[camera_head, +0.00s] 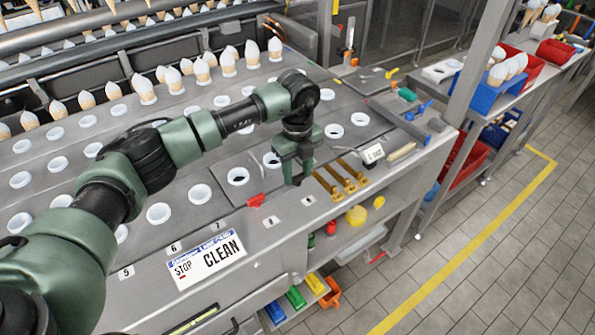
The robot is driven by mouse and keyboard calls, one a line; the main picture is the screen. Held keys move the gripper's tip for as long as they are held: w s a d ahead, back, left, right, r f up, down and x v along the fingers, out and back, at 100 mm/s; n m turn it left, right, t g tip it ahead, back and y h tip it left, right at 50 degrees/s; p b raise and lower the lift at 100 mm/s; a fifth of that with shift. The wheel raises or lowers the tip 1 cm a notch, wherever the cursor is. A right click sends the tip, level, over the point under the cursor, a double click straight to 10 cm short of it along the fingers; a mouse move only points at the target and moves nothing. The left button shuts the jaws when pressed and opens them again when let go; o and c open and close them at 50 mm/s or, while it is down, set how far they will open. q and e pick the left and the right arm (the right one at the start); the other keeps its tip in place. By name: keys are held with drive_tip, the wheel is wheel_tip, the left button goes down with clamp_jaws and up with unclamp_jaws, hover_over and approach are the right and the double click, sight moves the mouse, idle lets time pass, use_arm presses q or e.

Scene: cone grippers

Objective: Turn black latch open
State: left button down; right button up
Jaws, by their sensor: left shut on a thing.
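My left gripper (295,172), green with dark joints, reaches down to the front part of the grey metal machine top (225,210). Its fingers are closed around a small dark piece at the panel, which appears to be the black latch (297,183). The fingers hide most of the latch, so I cannot tell its angle. A red latch (256,200) sits to the left of the gripper. Yellow bars (341,179) lie just to its right. My right gripper is not in view.
White ring holders (238,176) surround the arm, and cones (228,62) stand in rows behind. A STOP/CLEAN sign (208,260) lies at the front. Blue (489,85) and red bins (466,160) stand on shelves at right. The tiled floor (470,265) is clear.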

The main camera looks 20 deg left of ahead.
sight(297, 175)
use_arm(q)
drive_tip(key=shift+w+r, duration=0.15)
drive_tip(key=shift+r, duration=0.05)
drive_tip(key=c, duration=0.8)
unclamp_jaws()
drive_tip(key=shift+c, duration=0.2)
drive_tip(key=shift+f, duration=0.1)
wheel_tip(297, 175, up, 7)
drive_tip(key=shift+b, duration=1.1)
drive_tip(key=shift+r, duration=0.4)
